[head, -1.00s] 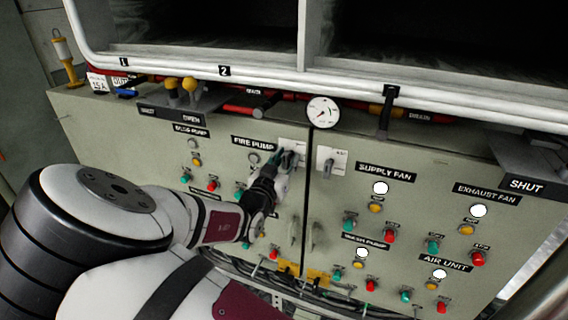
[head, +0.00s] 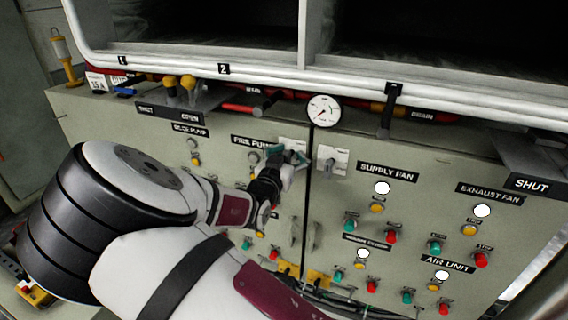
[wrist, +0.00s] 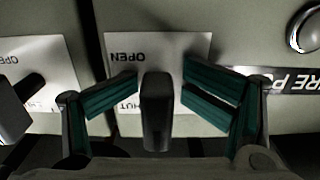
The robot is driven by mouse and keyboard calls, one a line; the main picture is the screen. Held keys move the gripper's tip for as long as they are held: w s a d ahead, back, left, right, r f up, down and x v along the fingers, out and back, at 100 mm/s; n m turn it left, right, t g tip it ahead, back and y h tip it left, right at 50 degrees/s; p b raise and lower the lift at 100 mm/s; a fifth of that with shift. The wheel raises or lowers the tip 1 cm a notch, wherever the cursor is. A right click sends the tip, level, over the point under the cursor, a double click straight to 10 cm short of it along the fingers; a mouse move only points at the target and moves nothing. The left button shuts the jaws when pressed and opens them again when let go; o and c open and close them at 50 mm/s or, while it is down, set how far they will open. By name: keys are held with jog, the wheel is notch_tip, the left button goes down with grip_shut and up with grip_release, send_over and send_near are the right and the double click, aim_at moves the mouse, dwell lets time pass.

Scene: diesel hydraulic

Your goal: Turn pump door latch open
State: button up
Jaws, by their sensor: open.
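The pump door latch (wrist: 156,115) is a dark, upright handle on a white plate (wrist: 200,48) marked OPEN, with a second word partly covered. The plate appears upside down in the wrist view. In the head view the white plate (head: 294,144) is at the top edge of the left door, right of the FIRE PUMP label, and my gripper mostly hides its latch. My gripper (wrist: 160,85) is open, with teal-padded fingers on both sides of the latch and visible gaps between. In the head view my gripper (head: 287,156) is in front of the plate.
A second latch (head: 330,164) on its own plate is close by on the right door, across the dark seam. A round gauge (head: 323,110) is above the seam. Buttons and lamps cover both doors. White pipes and a shelf overhang the panel.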

aim_at(286, 160)
jog(key=shift+d+r, duration=0.1)
jog(key=shift+d, duration=0.1)
jog(key=c, duration=0.4)
jog(key=shift+p+v, duration=1.2)
jog(key=shift+v, duration=0.75)
jog(key=shift+c, duration=0.6)
jog(key=shift+w, duration=0.1)
grip_shut()
grip_release()
